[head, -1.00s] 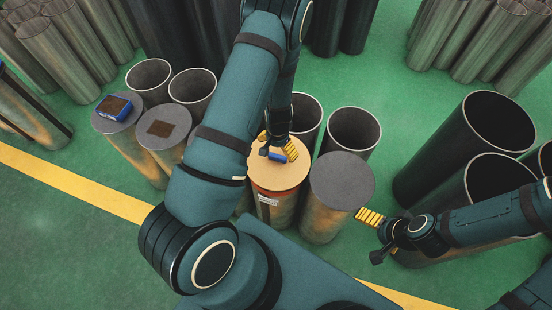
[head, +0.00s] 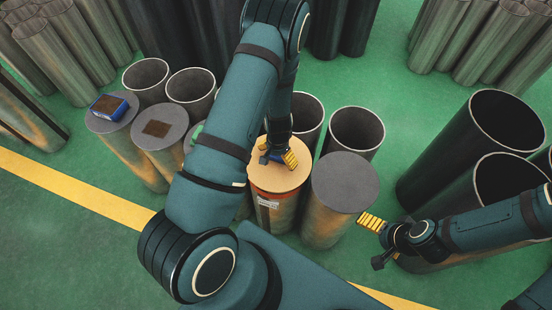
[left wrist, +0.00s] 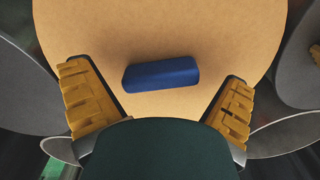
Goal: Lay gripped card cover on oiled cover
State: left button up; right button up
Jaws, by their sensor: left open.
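The tan card cover (head: 285,182) lies on an upright cylinder with a label on its side. A blue block-like grip (left wrist: 161,73) stands on it in the left wrist view. My left gripper (head: 277,160) is low over this cover, fingers spread and empty. The grip lies ahead of the gap between the fingers and is mostly hidden in the head view. A grey cover with a dark brown square patch (head: 157,129) is at left. Which is oiled, I cannot tell. My right gripper (head: 374,242) is apart from everything, fingers spread.
A plain grey cover (head: 346,181) tops the cylinder right of the card cover. Open tubes (head: 354,131) stand close behind. Large dark open pipes (head: 500,120) stand at right. My left arm hides part of the row. Green floor is clear in front.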

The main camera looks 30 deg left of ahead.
pick_arm(q)
jog(key=shift+c, duration=0.3)
jog(key=c, duration=1.1)
jog(key=shift+o, duration=0.2)
jog(key=shift+r, duration=0.1)
jog(key=shift+r+p, duration=1.6)
jog(key=shift+r, duration=0.35)
